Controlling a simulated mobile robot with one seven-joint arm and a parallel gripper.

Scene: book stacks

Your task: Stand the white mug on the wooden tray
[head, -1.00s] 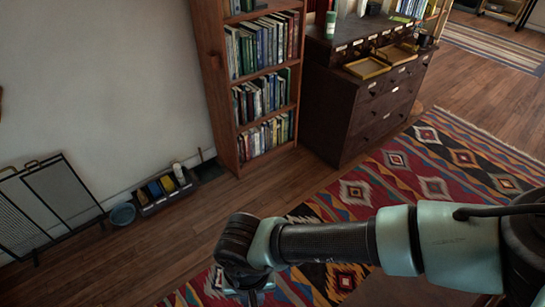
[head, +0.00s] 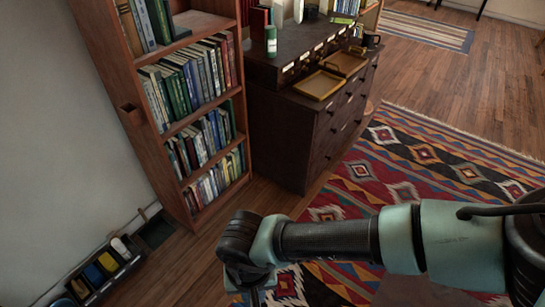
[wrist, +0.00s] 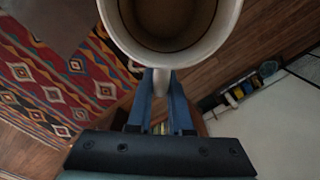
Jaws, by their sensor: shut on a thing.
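In the wrist view the white mug (wrist: 170,53) is close to the camera, its open mouth towards me. My gripper (wrist: 161,84) is shut on its handle, between two blue fingers. In the head view my gripper (head: 256,294) is at the bottom edge, and the mug is hidden or out of frame. Two shallow trays lie on top of the dark drawer cabinet: a yellowish one (head: 318,85) in front and a brown wooden-looking one (head: 344,65) behind it to the right. Both look empty. My gripper is well apart from them, on the near side of the cabinet.
The dark cabinet (head: 279,138) also carries a green bottle (head: 271,43) and a dark mug (head: 371,40) at its right end. A tall bookcase (head: 163,143) stands left of it. A patterned rug (head: 403,163) covers open floor in front.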

